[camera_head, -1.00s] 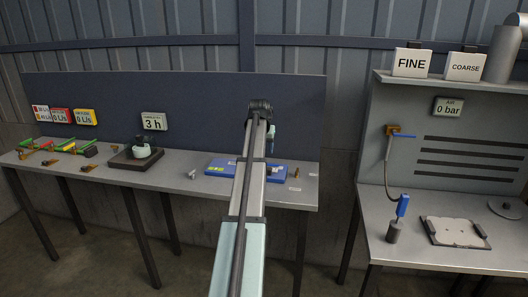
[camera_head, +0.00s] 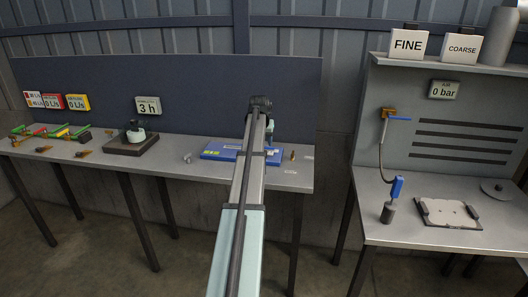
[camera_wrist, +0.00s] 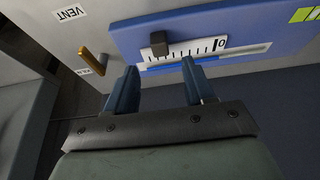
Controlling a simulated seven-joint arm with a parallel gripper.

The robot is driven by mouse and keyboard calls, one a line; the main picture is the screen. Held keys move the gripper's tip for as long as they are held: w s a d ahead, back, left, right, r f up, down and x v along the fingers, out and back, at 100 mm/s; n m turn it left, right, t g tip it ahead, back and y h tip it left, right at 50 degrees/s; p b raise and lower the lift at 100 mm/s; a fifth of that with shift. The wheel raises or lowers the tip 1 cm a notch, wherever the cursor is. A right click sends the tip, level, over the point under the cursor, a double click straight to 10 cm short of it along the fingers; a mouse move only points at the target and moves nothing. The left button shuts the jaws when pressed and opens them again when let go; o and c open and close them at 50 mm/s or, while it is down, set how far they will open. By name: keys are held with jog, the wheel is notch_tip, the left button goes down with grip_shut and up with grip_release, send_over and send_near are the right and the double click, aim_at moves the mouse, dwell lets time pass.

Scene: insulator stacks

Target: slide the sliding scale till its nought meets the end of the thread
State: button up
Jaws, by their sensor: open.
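The sliding scale (camera_wrist: 185,50) is a white strip with black ticks on a blue board (camera_wrist: 265,25) in the wrist view. Its nought (camera_wrist: 221,44) is at the strip's right end, and a dark block-shaped knob (camera_wrist: 159,43) stands near its left end. Just below it runs the blue thread (camera_wrist: 190,62) in a pale tube; its right end appears to lie left of the nought, partly hidden by a finger. My gripper (camera_wrist: 160,66) is open and empty, with fingertips either side of the knob, nearer the camera. In the head view my arm covers part of the board (camera_head: 218,151).
A brass pin (camera_wrist: 92,61) stands left of the board, near a "VENT" label (camera_wrist: 70,13). On the same bench (camera_head: 175,172) are a small grey cylinder (camera_head: 187,158) and a dark-based instrument (camera_head: 130,142). A second bench (camera_head: 400,237) stands to the right.

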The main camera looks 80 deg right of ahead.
jog(key=x, duration=0.7)
jog(key=shift+d+f, duration=0.15)
jog(key=shift+f, duration=0.1)
grip_shut()
dwell(0.3)
